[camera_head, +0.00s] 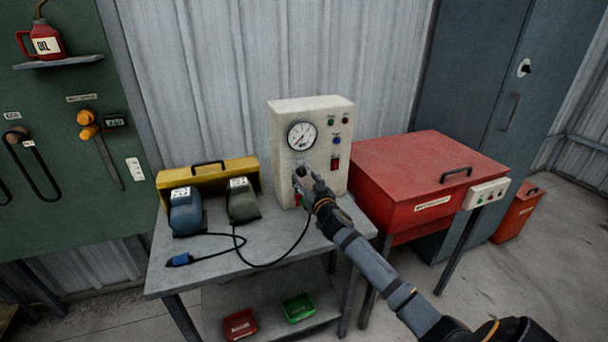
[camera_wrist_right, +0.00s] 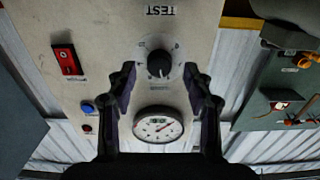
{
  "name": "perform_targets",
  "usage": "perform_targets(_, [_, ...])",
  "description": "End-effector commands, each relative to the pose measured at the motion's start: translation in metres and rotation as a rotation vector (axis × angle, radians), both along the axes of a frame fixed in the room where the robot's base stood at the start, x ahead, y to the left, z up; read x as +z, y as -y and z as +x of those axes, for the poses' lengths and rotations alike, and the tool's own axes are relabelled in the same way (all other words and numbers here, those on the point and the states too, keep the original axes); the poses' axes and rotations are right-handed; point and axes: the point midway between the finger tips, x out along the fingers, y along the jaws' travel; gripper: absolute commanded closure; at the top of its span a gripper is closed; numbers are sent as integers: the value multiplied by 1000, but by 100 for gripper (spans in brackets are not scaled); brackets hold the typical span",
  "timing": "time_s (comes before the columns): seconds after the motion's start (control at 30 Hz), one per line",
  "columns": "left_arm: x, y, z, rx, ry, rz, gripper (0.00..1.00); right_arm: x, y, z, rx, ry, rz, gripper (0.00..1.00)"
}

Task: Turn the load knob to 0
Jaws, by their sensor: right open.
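The load knob (camera_wrist_right: 159,64) is a black knob on a pale round dial on the front of the cream test box (camera_head: 312,112). The wrist view shows it upside down; the small dial marks are too blurred to read. My right gripper (camera_head: 301,173) is in front of the box, below the gauge, and hides most of the knob in the head view. In the wrist view the right gripper (camera_wrist_right: 159,76) is open, with one finger to each side of the knob and gaps between. Contact is not visible. My left gripper is not in view.
A round gauge (camera_head: 302,136) sits above the knob. A red rocker switch (camera_wrist_right: 67,60) and small buttons are beside it. The box stands on a grey bench (camera_head: 200,271) with a blue unit (camera_head: 186,212), a dark unit (camera_head: 242,205) and a cable. A red cabinet (camera_head: 410,170) is right.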

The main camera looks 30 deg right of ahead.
Motion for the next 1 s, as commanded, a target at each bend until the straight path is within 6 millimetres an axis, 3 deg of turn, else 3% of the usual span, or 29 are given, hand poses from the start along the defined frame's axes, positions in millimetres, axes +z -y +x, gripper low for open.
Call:
perform_targets(0.2, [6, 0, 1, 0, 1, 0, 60, 0, 5, 19, 0, -1, 0, 48])
perform_targets(0.47, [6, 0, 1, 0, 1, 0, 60, -1, 5, 20, 0, -1, -1, 48])
perform_targets(0.83, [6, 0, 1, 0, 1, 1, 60, -1, 5, 19, 0, -1, -1, 99])
perform_targets(1.0, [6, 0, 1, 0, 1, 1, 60, -1, 5, 19, 0, -3, -7, 100])
